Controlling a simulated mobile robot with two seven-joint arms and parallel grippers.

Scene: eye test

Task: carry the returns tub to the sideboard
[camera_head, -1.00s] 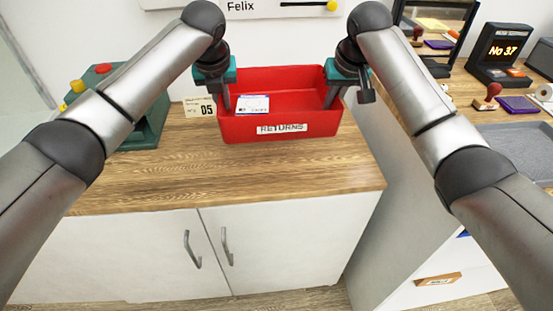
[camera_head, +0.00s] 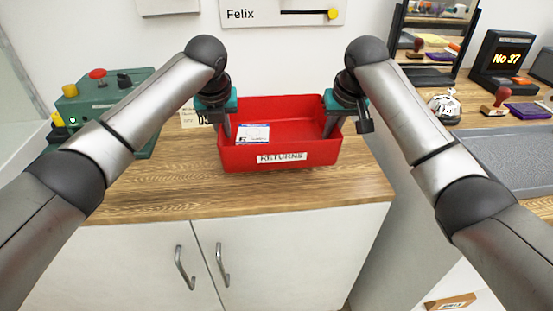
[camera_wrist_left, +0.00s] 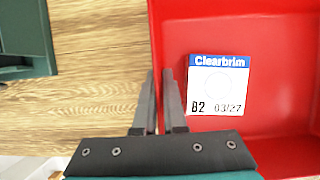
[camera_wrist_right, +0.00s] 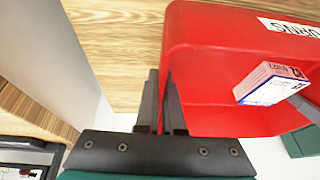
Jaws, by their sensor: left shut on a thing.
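The red returns tub (camera_head: 265,170), labelled "RETURNS", is over the wooden top (camera_head: 170,190) of a cabinet with white doors. I cannot tell whether its base touches the wood. My left gripper (camera_head: 228,130) is shut on its left wall, and the tub also shows in the left wrist view (camera_wrist_left: 215,30). My right gripper (camera_head: 330,127) is shut on its right wall, as the right wrist view (camera_wrist_right: 215,50) shows. The tub looks level. A small white and blue Clearbrim box (camera_head: 253,134) lies inside, also in the left wrist view (camera_wrist_left: 217,85).
A green machine (camera_head: 130,90) with a red button stands left of the tub. A card (camera_head: 190,117) is partly hidden behind my left gripper. To the right, another counter holds a grey tray (camera_head: 500,160), a stamp (camera_head: 495,105) and a "No 37" display (camera_head: 507,60). Wood in front of the tub is clear.

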